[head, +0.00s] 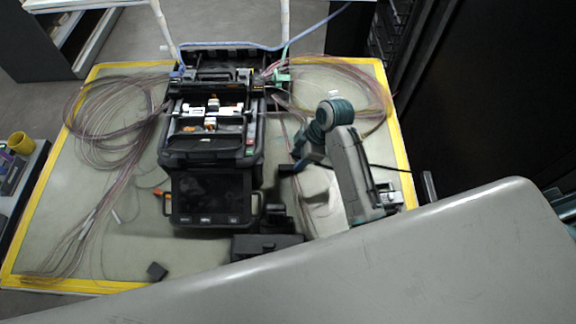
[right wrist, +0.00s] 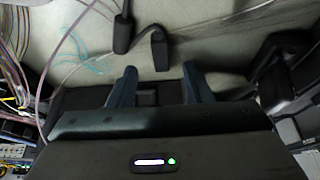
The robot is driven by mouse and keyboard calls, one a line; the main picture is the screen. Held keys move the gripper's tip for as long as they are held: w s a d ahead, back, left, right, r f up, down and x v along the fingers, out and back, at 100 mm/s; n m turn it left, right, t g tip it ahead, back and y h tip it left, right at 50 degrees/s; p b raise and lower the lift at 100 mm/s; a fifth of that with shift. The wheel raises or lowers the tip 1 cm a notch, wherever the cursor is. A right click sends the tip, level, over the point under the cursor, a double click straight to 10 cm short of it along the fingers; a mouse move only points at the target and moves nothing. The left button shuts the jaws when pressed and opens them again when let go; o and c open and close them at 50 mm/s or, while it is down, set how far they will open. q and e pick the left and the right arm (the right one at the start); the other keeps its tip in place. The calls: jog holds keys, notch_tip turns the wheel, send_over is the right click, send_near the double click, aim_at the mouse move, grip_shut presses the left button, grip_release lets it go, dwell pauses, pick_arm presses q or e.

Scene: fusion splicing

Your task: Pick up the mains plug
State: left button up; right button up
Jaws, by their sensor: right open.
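My right gripper (head: 305,158) is over the mat to the right of the splicer, its jaws pointing down and left. In the right wrist view its two blue fingers (right wrist: 157,74) are apart with nothing held between them. Two small black cable ends lie just beyond the fingertips. One black end (right wrist: 160,50) is in line with the gap between the fingers; the other (right wrist: 122,33) is further left, with a thin lead. I cannot tell which is the mains plug. In the head view a small dark piece (head: 287,169) shows beside the gripper. My left gripper is not in view.
The black fusion splicer (head: 212,150) stands mid-mat with its screen (head: 211,196) in front. Coiled fibres lie left (head: 115,118) and right (head: 350,88). A grey panel covers the front right.

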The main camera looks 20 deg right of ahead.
aim_at(292, 167)
jog(key=p+x, duration=0.1)
jog(key=x, duration=0.3)
jog(key=shift+f+p, duration=0.25)
jog(key=shift+p, duration=0.15)
jog(key=shift+f, duration=0.25)
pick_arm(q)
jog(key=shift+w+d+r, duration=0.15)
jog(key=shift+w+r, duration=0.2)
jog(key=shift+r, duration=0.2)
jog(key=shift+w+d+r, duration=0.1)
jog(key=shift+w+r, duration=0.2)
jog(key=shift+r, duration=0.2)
pick_arm(e)
grip_shut()
